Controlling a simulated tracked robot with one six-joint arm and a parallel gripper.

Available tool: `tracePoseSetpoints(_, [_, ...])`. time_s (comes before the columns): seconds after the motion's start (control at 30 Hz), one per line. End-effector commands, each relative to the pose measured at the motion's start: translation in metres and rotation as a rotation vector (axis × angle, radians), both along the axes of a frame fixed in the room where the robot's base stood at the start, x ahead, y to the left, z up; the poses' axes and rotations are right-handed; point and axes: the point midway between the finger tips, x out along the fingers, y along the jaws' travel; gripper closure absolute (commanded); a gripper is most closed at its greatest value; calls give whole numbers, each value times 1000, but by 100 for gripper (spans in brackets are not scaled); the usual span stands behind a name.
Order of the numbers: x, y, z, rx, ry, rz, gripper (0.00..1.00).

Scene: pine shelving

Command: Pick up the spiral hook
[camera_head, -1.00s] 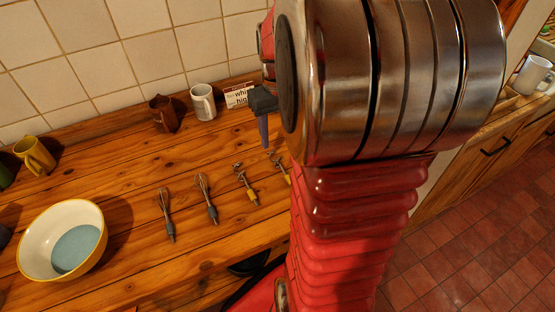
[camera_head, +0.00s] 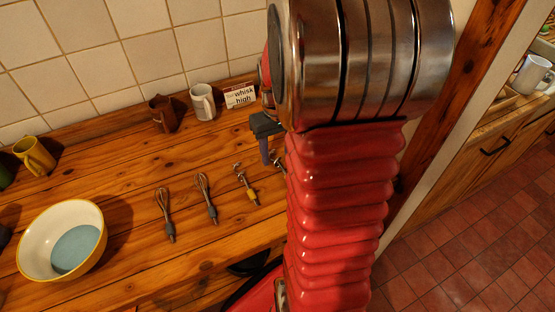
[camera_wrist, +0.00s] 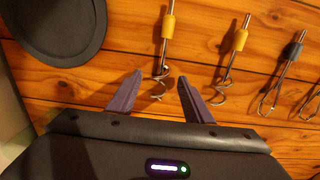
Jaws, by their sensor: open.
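A spiral hook (camera_wrist: 168,30) with a yellow collar and a coiled wire end lies on the wooden counter. In the wrist view its coil sits between the fingers of my gripper (camera_wrist: 160,76), which is open. A second yellow-collared tool (camera_wrist: 238,42) with a twisted wire end lies to its right. In the head view my gripper (camera_head: 265,150) hangs over the counter by the nearer tool, which my arm partly hides. The second tool (camera_head: 245,184) shows to the left. I cannot tell the exact height of the fingers above the coil.
Two whisks (camera_head: 165,212) (camera_head: 206,197) lie left of the hooks. A yellow-rimmed bowl (camera_head: 22,250) stands at the left front. A brown mug (camera_head: 162,113), a white mug (camera_head: 202,101) and a sign (camera_head: 240,96) stand near the tiled wall. A dark round disc (camera_wrist: 55,28) is at upper left in the wrist view.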

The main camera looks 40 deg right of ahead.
Motion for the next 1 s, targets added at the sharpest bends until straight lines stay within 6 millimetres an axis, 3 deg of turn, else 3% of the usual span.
tracePoseSetpoints(0.2, [0, 0, -16, 0, -1, 0, 54])
tracePoseSetpoints(0.7, [1, 0, -16, -2, -2, 1, 54])
tracePoseSetpoints(1.0, [1, 0, -16, -1, -2, 1, 75])
